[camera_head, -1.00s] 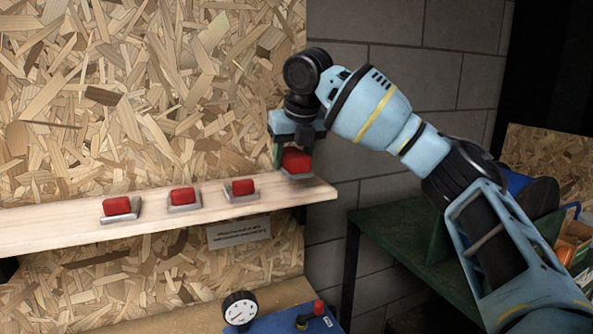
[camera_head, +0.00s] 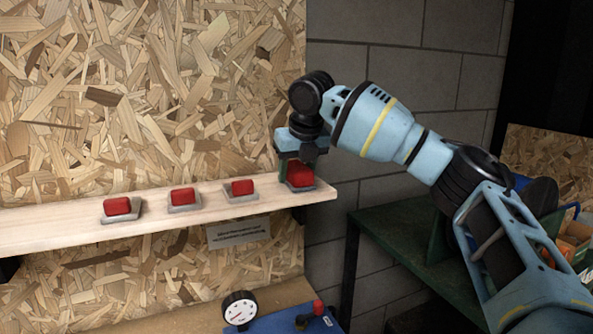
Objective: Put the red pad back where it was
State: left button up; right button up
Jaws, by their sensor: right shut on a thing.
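A red pad (camera_head: 300,177) on a grey base plate is at the right end of the wooden shelf (camera_head: 60,230). My right gripper (camera_head: 298,168) is over it from above, shut on it, with its fingers partly hiding the pad. The pad's plate appears to rest on the shelf top near the right edge. Three similar red pads on grey plates sit in a row to the left: one at far left (camera_head: 117,206), one in the middle (camera_head: 183,196) and one nearer the gripper (camera_head: 242,187). My left gripper is not in view.
A small label (camera_head: 238,232) hangs below the shelf front. A round gauge (camera_head: 239,308) and a blue panel (camera_head: 290,322) stand lower down. A green table (camera_head: 400,235) is at the right. Chipboard stands behind the shelf.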

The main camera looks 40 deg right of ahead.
jog(key=shift+f, duration=0.15)
jog(key=o, duration=1.1)
jog(key=v, duration=1.2)
